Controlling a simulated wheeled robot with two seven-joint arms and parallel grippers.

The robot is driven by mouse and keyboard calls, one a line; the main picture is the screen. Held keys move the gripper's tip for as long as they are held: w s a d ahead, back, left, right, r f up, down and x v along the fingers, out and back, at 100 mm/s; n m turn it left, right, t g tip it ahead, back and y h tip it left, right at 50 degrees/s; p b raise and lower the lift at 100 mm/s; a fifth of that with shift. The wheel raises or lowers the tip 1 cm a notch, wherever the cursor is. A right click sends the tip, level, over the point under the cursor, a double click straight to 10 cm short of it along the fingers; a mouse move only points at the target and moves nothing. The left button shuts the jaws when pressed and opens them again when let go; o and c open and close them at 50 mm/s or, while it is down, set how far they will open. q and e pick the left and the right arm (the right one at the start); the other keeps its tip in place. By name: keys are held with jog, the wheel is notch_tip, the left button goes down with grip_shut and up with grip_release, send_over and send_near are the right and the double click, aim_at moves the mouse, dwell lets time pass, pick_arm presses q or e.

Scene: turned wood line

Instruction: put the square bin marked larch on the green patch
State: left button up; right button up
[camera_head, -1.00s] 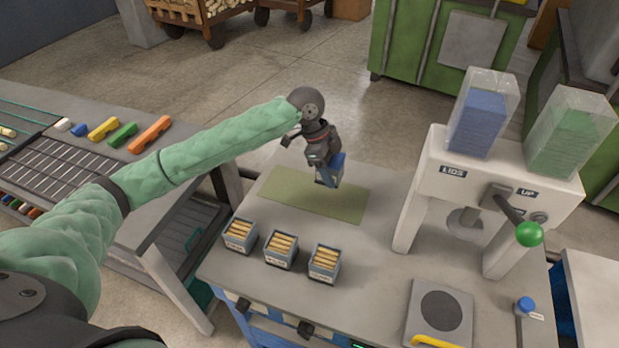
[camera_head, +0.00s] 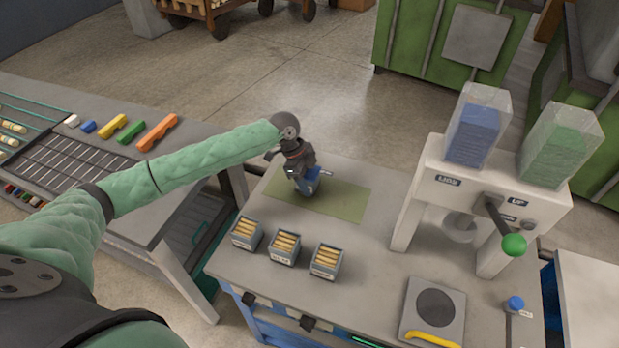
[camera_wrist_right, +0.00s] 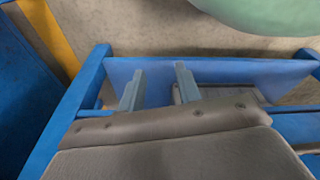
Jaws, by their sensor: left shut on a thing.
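My left gripper (camera_head: 303,174) is shut on a small blue-grey bin (camera_head: 309,187), which is partly hidden by the gripper. The bin is over the left part of the green patch (camera_head: 345,202), at the far side of the grey bench. I cannot tell whether its underside touches the patch, and its marking is not readable. In the right wrist view my right gripper (camera_wrist_right: 159,88) has its two fingers apart with nothing between them, near a blue frame.
Three bins (camera_head: 284,247) filled with wooden pieces stand in a row in front of the patch. A white lid press (camera_head: 470,187) with a green-knobbed lever stands at the right. A grey plate with a yellow handle (camera_head: 434,308) lies at the front right.

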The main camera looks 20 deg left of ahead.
pick_arm(q)
jog(key=shift+f, duration=0.2)
jog(key=o, duration=1.1)
jog(key=shift+f, duration=0.1)
jog(key=shift+c, duration=0.2)
